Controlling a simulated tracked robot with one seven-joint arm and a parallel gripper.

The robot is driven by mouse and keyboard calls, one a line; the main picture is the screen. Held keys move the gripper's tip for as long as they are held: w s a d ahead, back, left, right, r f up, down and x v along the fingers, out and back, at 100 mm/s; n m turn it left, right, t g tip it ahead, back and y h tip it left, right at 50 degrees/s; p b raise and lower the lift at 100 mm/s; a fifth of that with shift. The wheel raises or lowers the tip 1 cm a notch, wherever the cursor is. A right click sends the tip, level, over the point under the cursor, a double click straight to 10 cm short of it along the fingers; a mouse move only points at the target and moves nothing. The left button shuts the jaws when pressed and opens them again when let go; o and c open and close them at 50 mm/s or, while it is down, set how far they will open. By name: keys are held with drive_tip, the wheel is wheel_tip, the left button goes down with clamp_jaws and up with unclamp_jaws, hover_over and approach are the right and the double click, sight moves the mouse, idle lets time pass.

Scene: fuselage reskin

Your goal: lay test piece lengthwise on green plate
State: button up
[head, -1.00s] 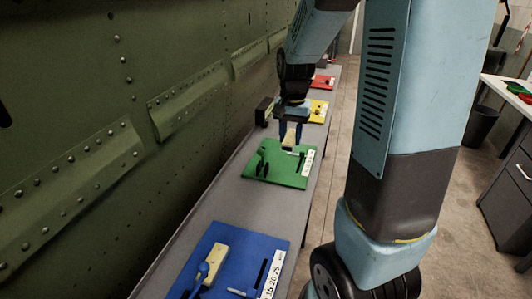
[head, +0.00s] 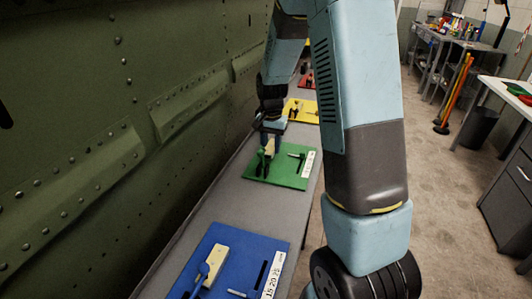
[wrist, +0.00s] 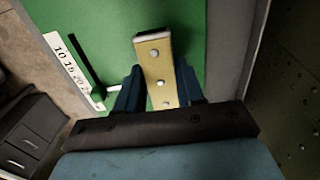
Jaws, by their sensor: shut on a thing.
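The test piece (wrist: 158,68) is a tan bar with several silver rivet heads, gripped between the blue fingers of my gripper (wrist: 158,82). In the head view it shows as a small tan shape (head: 269,147) below my gripper (head: 271,138), over the left part of the green plate (head: 290,178). The green plate also fills much of the wrist view (wrist: 205,40). In the wrist view the piece points away from my gripper, tilted slightly. I cannot tell whether it touches the plate. A dark toggle clamp (head: 263,168) stands on the plate close to the piece.
The green plate has a dark slot, a silver pin and a scale label (wrist: 75,70). A blue plate (head: 222,250) with another tan bar lies nearer on the grey bench (head: 215,205); a yellow plate (head: 305,112) lies beyond. The green fuselage wall (head: 110,130) runs along the left.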

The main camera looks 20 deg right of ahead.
sight(271, 146)
wheel_tip(271, 146, down, 3)
idle(0.3)
drive_tip(key=o, duration=1.1)
drive_tip(key=shift+o, duration=0.2)
